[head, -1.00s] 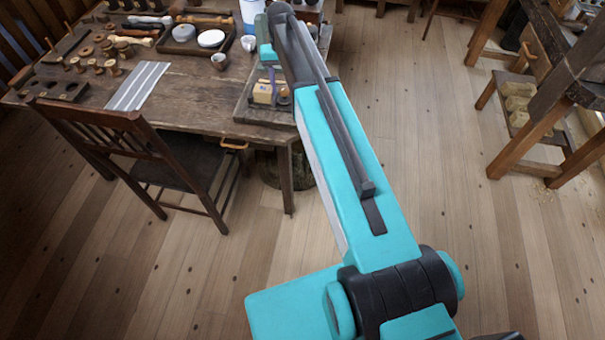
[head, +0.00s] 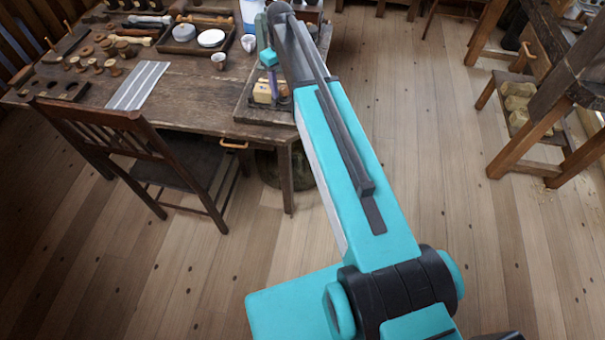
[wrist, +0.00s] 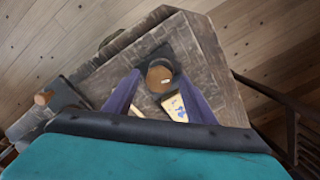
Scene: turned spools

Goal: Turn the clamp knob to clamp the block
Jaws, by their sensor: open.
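The clamp knob (wrist: 159,76) is a round brown disc with a small pale mark, seen from above in the wrist view. The pale wooden block (wrist: 177,108) lies just below it in that view, partly hidden by my right-hand finger. In the head view the block (head: 262,92) sits on the board at the table's right end. My gripper (wrist: 157,84) is open, with a purple finger on each side of the knob in the picture. I cannot tell whether the fingers touch it or are still above it. In the head view my gripper (head: 273,88) points down beside the block.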

